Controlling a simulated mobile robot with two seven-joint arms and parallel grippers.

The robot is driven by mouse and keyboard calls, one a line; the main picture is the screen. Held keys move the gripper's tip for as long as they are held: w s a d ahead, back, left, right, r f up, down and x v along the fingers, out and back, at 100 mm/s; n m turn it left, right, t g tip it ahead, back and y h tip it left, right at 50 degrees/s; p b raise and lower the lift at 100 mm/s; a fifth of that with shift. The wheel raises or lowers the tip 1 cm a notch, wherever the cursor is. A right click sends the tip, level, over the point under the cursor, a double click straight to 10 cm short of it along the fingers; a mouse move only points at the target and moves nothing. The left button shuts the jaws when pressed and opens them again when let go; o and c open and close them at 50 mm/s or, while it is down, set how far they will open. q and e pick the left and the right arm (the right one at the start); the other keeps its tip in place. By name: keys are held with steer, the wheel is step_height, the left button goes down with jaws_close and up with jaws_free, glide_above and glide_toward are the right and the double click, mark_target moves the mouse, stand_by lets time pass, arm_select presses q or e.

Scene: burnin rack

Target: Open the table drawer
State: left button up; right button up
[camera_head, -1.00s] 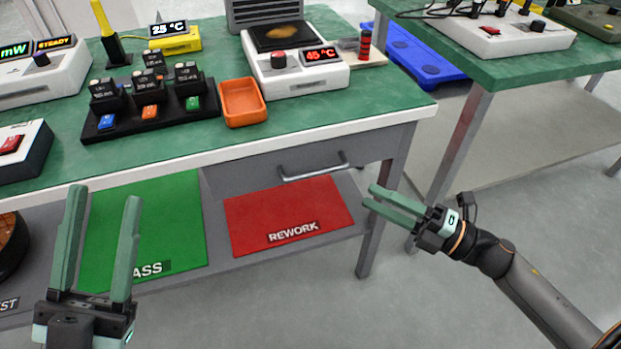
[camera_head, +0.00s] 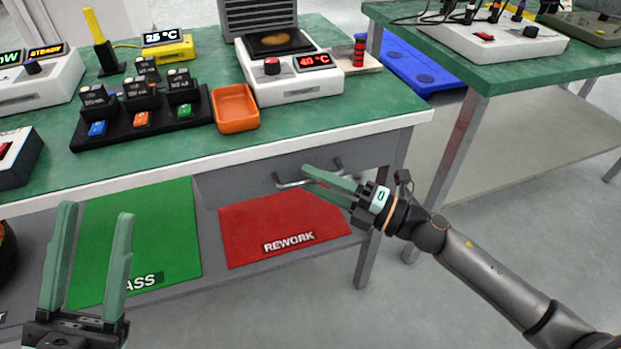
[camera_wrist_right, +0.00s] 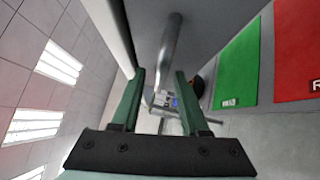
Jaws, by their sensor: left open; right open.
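The grey table drawer (camera_head: 245,183) sits under the green tabletop and looks shut, its front flush below the white table edge. Its metal bar handle (camera_head: 290,184) is partly hidden by my right gripper (camera_head: 304,176), which is open with its fingertips at the handle in the head view. In the right wrist view, the handle (camera_wrist_right: 168,50) runs ahead of and between the open fingers of my right gripper (camera_wrist_right: 158,75); I cannot tell whether they touch it. My left gripper (camera_head: 97,212) is open and empty at the lower left, away from the drawer.
A green mat (camera_head: 150,230) and a red REWORK mat (camera_head: 285,222) lie on the shelf below the drawer. An orange tray (camera_head: 237,122), a hot plate (camera_head: 290,88) and a black rack (camera_head: 90,137) stand on the tabletop. The floor before the table is open.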

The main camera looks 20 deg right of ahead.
steer(key=shift+w+a+r, duration=0.1)
steer(key=shift+w+a, duration=0.3)
steer(key=shift+a, duration=0.05)
jaws_close()
stand_by(1.3)
